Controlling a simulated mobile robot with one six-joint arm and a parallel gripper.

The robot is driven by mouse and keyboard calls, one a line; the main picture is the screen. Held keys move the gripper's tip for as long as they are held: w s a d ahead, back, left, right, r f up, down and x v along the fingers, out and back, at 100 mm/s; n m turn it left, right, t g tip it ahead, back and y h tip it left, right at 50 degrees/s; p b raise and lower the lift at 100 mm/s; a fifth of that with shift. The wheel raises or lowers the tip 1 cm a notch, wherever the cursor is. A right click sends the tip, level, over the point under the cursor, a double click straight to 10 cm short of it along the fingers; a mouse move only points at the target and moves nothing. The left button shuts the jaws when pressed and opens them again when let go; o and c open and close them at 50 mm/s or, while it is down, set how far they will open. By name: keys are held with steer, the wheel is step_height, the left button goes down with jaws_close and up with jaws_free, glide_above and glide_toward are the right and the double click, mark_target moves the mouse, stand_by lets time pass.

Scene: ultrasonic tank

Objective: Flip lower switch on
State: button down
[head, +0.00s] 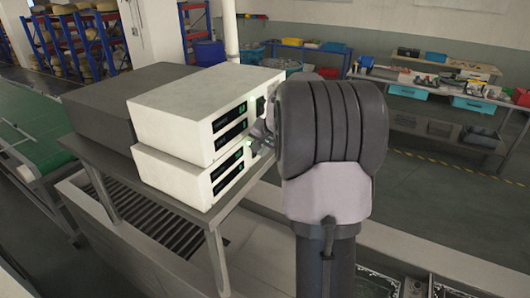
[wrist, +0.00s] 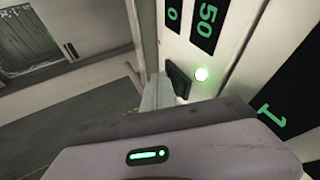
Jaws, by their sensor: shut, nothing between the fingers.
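Two white control boxes are stacked, the upper box (head: 190,105) on the lower box (head: 175,172). Their fronts carry dark displays with green figures. A black switch (head: 260,106) shows on the upper box's front. The lower box's switch is hidden behind my gripper (head: 260,138) in the head view. My gripper is at the right end of the lower front, largely covered by my arm. In the wrist view, a black switch (wrist: 178,80) sits beside a lit green lamp (wrist: 201,74). The pale shut fingers (wrist: 158,92) are close by it; contact is unclear.
The boxes stand on a grey table (head: 120,165), with a dark grey box (head: 85,110) behind them. A green conveyor (head: 35,135) is at the left. Shelves with bins (head: 440,95) stand far right, with open floor before them.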

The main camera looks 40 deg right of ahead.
steer(key=shift+r, duration=0.2)
steer(key=shift+r+p, duration=0.55)
steer(key=shift+r, duration=0.2)
